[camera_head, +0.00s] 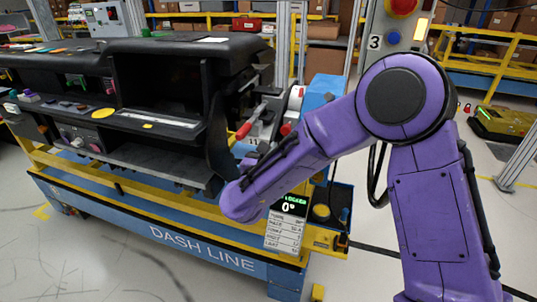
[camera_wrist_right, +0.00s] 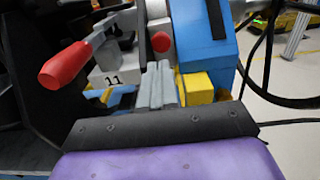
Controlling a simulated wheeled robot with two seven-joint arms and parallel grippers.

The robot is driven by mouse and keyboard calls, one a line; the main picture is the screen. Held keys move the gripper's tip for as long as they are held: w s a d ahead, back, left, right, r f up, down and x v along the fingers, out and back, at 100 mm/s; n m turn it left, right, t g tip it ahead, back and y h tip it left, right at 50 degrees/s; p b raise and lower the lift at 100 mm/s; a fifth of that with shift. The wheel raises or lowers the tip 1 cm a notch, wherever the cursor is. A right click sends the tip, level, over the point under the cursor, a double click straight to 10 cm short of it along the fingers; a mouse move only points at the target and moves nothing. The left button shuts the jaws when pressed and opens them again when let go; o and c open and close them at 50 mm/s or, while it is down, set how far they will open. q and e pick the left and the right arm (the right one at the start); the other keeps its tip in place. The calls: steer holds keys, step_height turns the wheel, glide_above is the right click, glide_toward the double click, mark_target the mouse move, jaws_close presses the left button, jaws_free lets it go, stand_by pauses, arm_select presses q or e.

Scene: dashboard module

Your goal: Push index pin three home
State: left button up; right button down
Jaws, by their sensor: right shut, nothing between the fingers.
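My right gripper (camera_wrist_right: 158,85) is shut and empty in the right wrist view, its grey fingers side by side. They point at a clamp station (camera_wrist_right: 115,78) marked 11. In the head view my purple forearm hides the fingers. A red round knob (camera_wrist_right: 161,42) shows just beyond the fingertips; I cannot tell whether they touch anything. A lever with a red handle (camera_wrist_right: 64,65) stands to their left, and it also shows in the head view (camera_head: 244,130). I cannot make out which part is index pin three. My left gripper is not in view.
The black dashboard (camera_head: 160,50) lies on a blue and yellow line cart (camera_head: 200,246). A blue block (camera_wrist_right: 205,35) and a yellow block (camera_wrist_right: 197,88) stand close right of the fingers. A post (camera_head: 385,30) marked 3 rises behind my arm. Open floor lies in front.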

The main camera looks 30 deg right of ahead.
mark_target(285, 131)
steer(key=p+x, duration=0.2)
steer(key=x, duration=0.5)
steer(key=shift+w+d, duration=0.15)
steer(key=shift+w+d+f+b, duration=0.25)
steer(key=shift+w+d+b, duration=0.45)
steer(key=shift+b, duration=0.5)
steer(key=shift+d+r, duration=0.2)
steer(key=shift+d, duration=0.1)
steer(key=shift+a+r, duration=0.1)
steer(key=shift+r, duration=0.15)
